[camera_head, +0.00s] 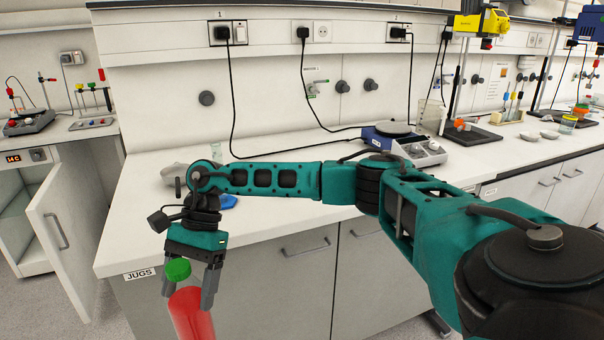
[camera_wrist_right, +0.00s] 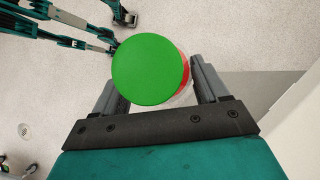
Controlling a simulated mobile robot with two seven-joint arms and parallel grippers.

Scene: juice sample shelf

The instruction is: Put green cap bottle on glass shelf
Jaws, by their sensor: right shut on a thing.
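The green cap bottle (camera_head: 190,312) has a green cap and a red body. My right gripper (camera_head: 192,292) is shut on it, with the fingers on either side below the cap. The bottle hangs in front of the counter, near the JUGS label, a little tilted in the head view; its lower end is cut off by the picture edge. In the right wrist view the green cap (camera_wrist_right: 150,69) sits between the fingers of my right gripper (camera_wrist_right: 155,85). My left gripper is not seen in the head view. I cannot make out a glass shelf.
The white counter (camera_head: 285,225) behind the bottle has free room at its front. A hotplate device (camera_head: 420,150) stands at its back. A blue object (camera_head: 229,202) lies behind my right wrist. An open cabinet door (camera_head: 62,235) is at the left.

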